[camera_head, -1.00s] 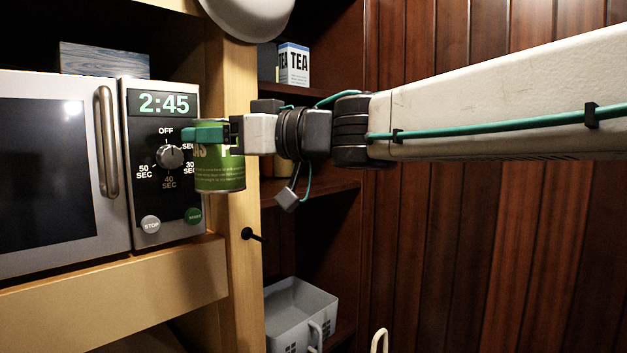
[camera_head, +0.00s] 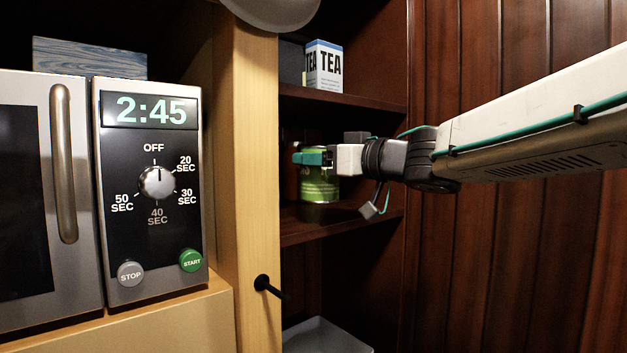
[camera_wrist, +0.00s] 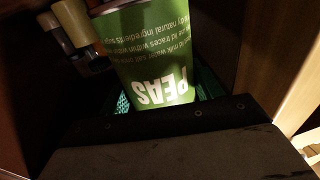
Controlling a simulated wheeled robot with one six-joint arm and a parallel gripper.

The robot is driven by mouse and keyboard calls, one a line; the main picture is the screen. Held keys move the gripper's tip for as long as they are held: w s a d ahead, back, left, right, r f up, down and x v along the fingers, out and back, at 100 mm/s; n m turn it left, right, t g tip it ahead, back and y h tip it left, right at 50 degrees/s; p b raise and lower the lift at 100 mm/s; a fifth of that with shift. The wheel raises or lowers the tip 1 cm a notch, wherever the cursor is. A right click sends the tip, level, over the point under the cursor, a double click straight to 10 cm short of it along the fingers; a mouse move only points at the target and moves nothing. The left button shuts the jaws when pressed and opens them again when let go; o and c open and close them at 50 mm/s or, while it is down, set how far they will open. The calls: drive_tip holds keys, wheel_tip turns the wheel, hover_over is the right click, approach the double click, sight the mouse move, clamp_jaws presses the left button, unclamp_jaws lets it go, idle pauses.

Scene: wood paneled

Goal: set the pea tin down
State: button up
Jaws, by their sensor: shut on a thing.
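The green pea tin (camera_head: 319,187) is in my gripper (camera_head: 312,158), in front of or inside the middle opening of the dark wooden shelf unit. My gripper is shut on the tin, with a teal finger across its upper part. The tin looks upright in the head view, its base close to the shelf board (camera_head: 345,222); I cannot tell whether it touches. In the wrist view the pea tin (camera_wrist: 155,60) fills the middle, its lettering upside down, with teal finger parts at its sides.
A tea box (camera_head: 324,66) stands on the shelf above. A microwave (camera_head: 150,190) is at the left, beside a pale wooden post (camera_head: 249,180) with a black knob (camera_head: 268,286). A grey bin (camera_head: 322,337) is below. Small jars or bottles (camera_wrist: 75,32) stand near the tin in the wrist view.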

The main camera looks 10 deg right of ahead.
drive_tip(key=shift+w+a+f, duration=0.2)
drive_tip(key=shift+w+f, duration=0.45)
drive_tip(key=shift+w, duration=0.15)
drive_tip(key=shift+w+a+f, duration=0.15)
drive_tip(key=shift+w+f, duration=0.5)
drive_tip(key=shift+w, duration=0.1)
drive_tip(key=shift+w+a+f, duration=0.2)
drive_tip(key=shift+w+f, duration=0.45)
drive_tip(key=shift+w, duration=0.15)
drive_tip(key=shift+f, duration=0.15)
drive_tip(key=o, duration=1.3)
drive_tip(key=v, duration=1.2)
drive_tip(key=shift+d, duration=0.1)
